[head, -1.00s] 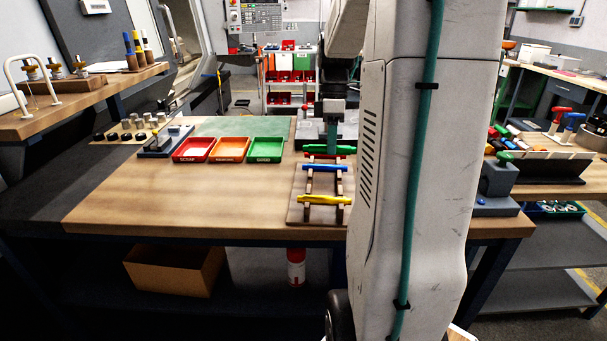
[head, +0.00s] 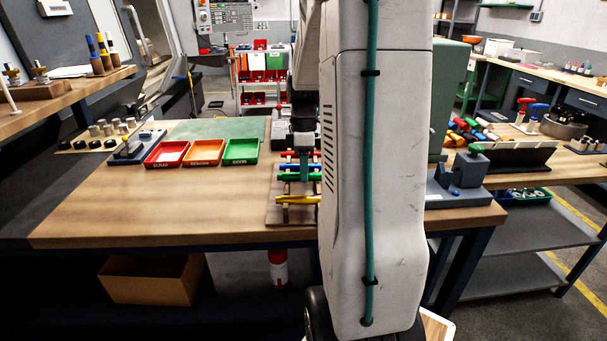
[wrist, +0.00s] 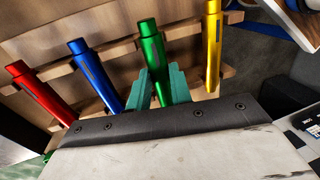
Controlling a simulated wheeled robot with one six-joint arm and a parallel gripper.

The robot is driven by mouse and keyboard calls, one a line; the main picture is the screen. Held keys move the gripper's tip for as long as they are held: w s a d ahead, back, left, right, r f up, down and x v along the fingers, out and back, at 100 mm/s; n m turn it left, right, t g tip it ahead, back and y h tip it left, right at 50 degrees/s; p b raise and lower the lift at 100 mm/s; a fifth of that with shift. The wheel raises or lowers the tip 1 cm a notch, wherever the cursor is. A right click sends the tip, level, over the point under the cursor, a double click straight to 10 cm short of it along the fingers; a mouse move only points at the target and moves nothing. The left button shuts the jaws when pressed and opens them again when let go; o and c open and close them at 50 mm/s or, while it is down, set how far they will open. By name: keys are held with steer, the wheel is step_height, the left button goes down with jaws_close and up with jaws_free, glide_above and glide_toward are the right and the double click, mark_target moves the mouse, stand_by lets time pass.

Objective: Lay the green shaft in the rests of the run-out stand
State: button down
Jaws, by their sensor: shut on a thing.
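The green shaft (wrist: 153,52) is between the two teal fingers of my gripper (wrist: 158,92) in the wrist view, and the gripper is shut on it. It lies over the wooden rack (head: 272,216), between the blue shaft (wrist: 94,75) and the yellow shaft (wrist: 213,45). I cannot tell whether it touches the rack's rails. In the head view, my gripper (head: 303,168) is over the rack, partly hidden by my arm. A low blue-grey stand (head: 125,156) with a thin post is at the left of the bench, seemingly the run-out stand; its rests are too small to make out.
The red shaft (wrist: 38,90) also lies on the rack. Red (head: 166,165), orange (head: 204,163) and green (head: 241,161) trays stand between the rack and the blue-grey stand. Bench space in front of the trays is clear. A grey fixture (head: 455,190) stands at right.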

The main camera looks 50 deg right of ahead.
steer(key=shift+f, duration=0.6)
steer(key=shift+f, duration=0.2)
steer(key=c, duration=1.3)
jaws_free()
steer(key=shift+o, duration=0.2)
